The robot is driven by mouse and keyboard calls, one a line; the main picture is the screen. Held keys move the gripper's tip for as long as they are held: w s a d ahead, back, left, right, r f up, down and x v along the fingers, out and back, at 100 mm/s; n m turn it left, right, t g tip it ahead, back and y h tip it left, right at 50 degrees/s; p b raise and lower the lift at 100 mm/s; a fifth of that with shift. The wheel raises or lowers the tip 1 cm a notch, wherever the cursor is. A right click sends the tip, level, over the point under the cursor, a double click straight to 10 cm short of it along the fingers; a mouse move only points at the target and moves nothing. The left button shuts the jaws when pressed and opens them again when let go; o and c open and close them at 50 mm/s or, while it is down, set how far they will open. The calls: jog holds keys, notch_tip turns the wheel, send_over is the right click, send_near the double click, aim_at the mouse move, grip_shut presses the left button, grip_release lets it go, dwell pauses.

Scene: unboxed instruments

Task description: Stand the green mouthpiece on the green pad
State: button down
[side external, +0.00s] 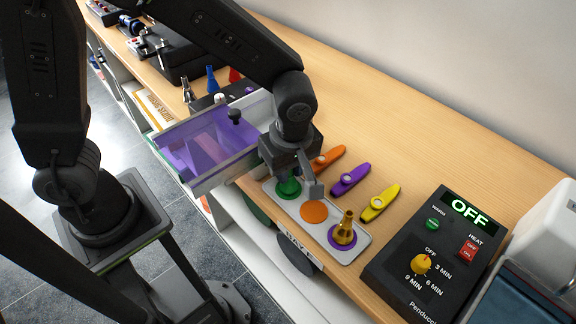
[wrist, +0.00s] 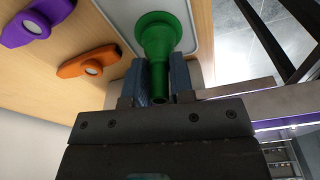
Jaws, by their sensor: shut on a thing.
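My gripper (side external: 298,178) points down over the left end of the grey tray (side external: 357,254). It is shut on the green mouthpiece (side external: 289,185), which also shows in the wrist view (wrist: 158,38). The fingers (wrist: 160,82) hold its narrow stem, and the flared end faces away from the gripper, down at the tray. The green pad is mostly hidden under the mouthpiece; I cannot tell whether they touch. The orange pad (side external: 314,211) beside it is bare. A brass mouthpiece (side external: 344,230) stands on the purple pad (side external: 333,239).
Orange (side external: 328,158), purple (side external: 351,178) and yellow (side external: 381,203) kazoos lie behind the tray. A black control box (side external: 440,250) reading OFF is at right. An open purple-lined container (side external: 205,150) is left of my gripper. The tray lies near the bench's front edge.

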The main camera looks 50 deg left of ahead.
aim_at(292, 183)
jog(key=c, duration=1)
grip_release()
jog(key=shift+f, duration=0.15)
notch_tip(292, 183, up, 12)
jog(key=d, duration=0.1)
jog(key=shift+s+a+r+m+t+h, duration=0.25)
jog(key=shift+s+a+r+m+t, duration=0.5)
jog(key=shift+s+a+m, duration=1.4)
jog(key=shift+s+a+r+m+t+h, duration=0.2)
jog(key=shift+s+a+r+m+t, duration=0.7)
jog(key=shift+a+m, duration=1.9)
jog(key=shift+s+a+r+m+t+h, duration=0.3)
jog(key=shift+s+a+m+t, duration=0.65)
jog(key=shift+s+a+m, duration=1.6)
jog(key=shift+w+d+m, duration=0.3)
jog(key=shift+d+m, duration=0.1)
jog(key=shift+d, duration=0.25)
